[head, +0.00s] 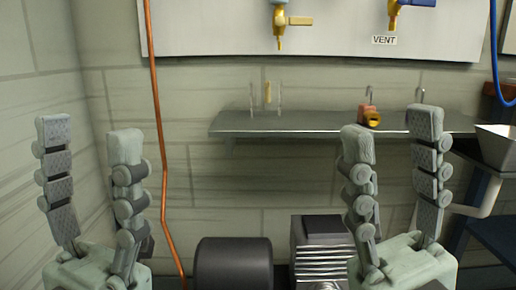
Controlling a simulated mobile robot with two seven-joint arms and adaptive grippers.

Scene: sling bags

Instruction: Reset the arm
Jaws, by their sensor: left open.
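My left gripper (89,130) stands upright at the lower left, its two grey-green fingers well apart with nothing between them. My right gripper (391,126) stands upright at the lower right, also open and empty, its fingers pointing up. The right gripper's fingers overlap the wall shelf in the picture. The arms below both grippers are cut off by the bottom edge of the view.
A metal shelf (300,123) on the block wall carries a small orange-and-brass fitting (370,115). Brass valves (279,25) hang on a panel above. A copper pipe (158,130) runs down the left. A dark cylinder (233,264) and a ribbed machine (318,250) stand low between the grippers.

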